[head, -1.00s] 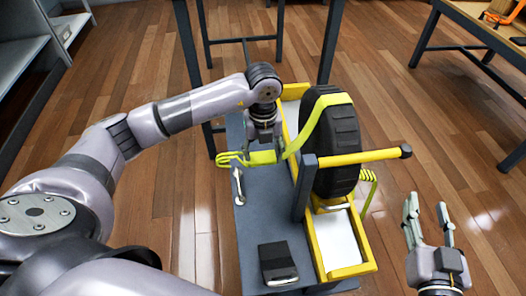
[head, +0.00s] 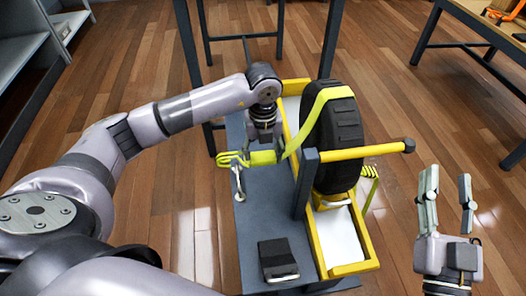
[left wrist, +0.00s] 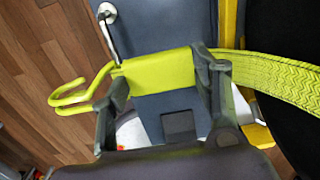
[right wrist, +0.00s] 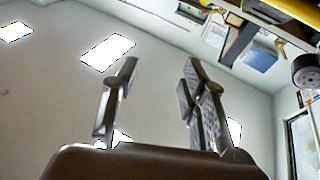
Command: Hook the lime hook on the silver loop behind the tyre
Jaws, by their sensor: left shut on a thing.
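The lime hook (head: 228,160) is a bent double wire at the end of a lime strap (head: 318,110) that runs over the black tyre (head: 330,140). My left gripper (head: 264,150) is shut on the hook's flat lime block, which shows between the fingers in the left wrist view (left wrist: 158,72). The hook (left wrist: 75,97) points left, out past the fingers. The silver loop (head: 238,182) stands on the grey bench just below the hook in the head view; it also shows in the left wrist view (left wrist: 107,14), apart from the hook tip. My right gripper (head: 448,205) is open and empty.
A yellow frame (head: 345,270) with a yellow bar (head: 360,152) holds the tyre. A second lime hook (head: 372,175) hangs at the tyre's right. A dark box (head: 277,259) lies on the bench's near end. Open floor lies to the right.

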